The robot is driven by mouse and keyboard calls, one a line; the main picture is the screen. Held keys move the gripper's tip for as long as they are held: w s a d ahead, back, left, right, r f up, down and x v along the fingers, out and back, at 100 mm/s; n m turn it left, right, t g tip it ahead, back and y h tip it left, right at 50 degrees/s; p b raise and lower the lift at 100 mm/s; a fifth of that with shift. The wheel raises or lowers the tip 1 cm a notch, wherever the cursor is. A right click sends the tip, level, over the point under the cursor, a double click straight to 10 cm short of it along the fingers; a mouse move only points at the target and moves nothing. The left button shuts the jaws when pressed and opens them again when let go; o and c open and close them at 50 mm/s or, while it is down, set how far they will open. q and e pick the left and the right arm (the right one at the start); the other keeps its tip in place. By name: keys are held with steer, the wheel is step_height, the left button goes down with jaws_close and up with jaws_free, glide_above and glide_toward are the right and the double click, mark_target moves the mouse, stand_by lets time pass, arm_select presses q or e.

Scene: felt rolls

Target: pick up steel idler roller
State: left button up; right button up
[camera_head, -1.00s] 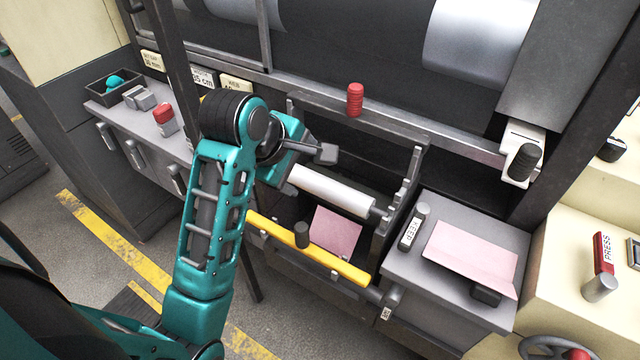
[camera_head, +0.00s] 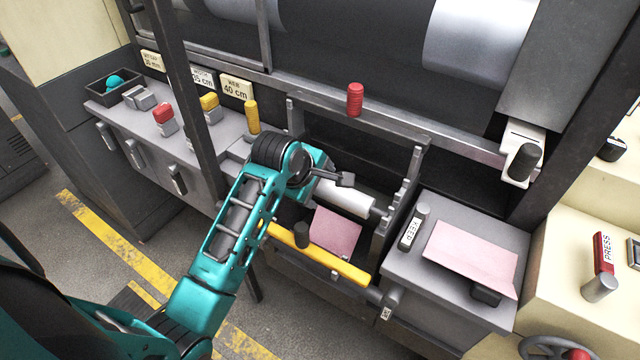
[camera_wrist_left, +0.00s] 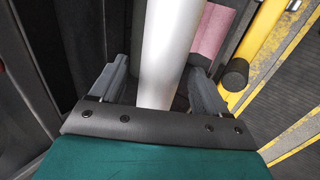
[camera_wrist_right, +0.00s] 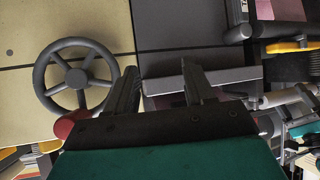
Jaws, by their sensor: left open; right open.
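The steel idler roller (camera_head: 350,198) is a pale metal cylinder lying across the dark frame below the big machine drum. My left arm covers its left part in the head view. In the left wrist view the roller (camera_wrist_left: 165,50) runs lengthwise between the two fingers of my left gripper (camera_wrist_left: 158,85). The fingers are open, one on each side of the roller. My left gripper (camera_head: 335,182) is over the roller in the head view. My right gripper (camera_wrist_right: 158,85) is open and empty in the right wrist view; it is not visible in the head view.
A yellow bar (camera_head: 335,265) with a dark knob (camera_head: 302,234) runs in front of the roller. A pink sheet (camera_head: 336,231) lies below it. A grey box with a KEEP tag (camera_head: 411,233) stands right. Yellow and red handled parts stand left. A handwheel (camera_wrist_right: 76,78) is near my right gripper.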

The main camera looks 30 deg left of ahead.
arm_select(q)
steer(key=c, duration=1.3)
steer(key=shift+w+r, duration=0.1)
steer(key=shift+r, duration=0.05)
steer(key=shift+c, duration=0.2)
step_height(320, 180, up, 20)
